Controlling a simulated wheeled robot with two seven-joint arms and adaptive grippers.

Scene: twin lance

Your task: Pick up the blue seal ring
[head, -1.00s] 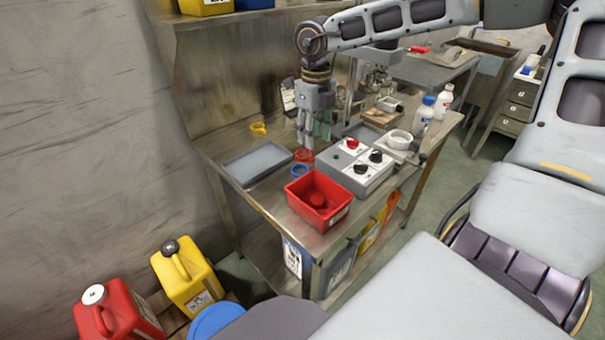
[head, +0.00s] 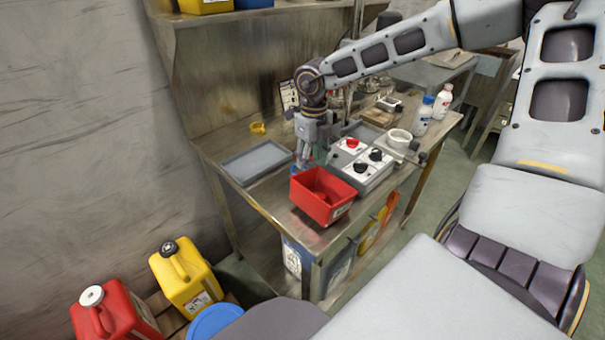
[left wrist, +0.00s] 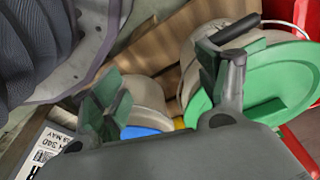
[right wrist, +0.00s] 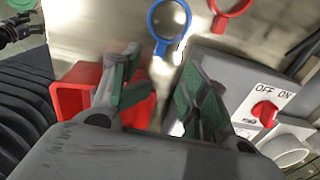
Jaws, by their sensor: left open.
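The blue seal ring (right wrist: 160,47) lies flat on the metal bench in the right wrist view, just beyond and between my right fingertips, apart from them. In the head view my right gripper (head: 304,166) hangs fingers down over the bench and mostly hides the ring. In the right wrist view my right gripper (right wrist: 158,72) is open and empty. My left gripper (left wrist: 162,82) shows only in its own wrist view, open, with nothing between its fingers, away from the bench ring.
A red bin (head: 312,207) and a grey control box (head: 375,180) flank my right gripper. A red ring (right wrist: 218,24) lies close to the blue one. A grey tray (head: 255,162) and yellow ring (head: 257,128) are left. Cans with a green lid (left wrist: 285,70) are near my left gripper.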

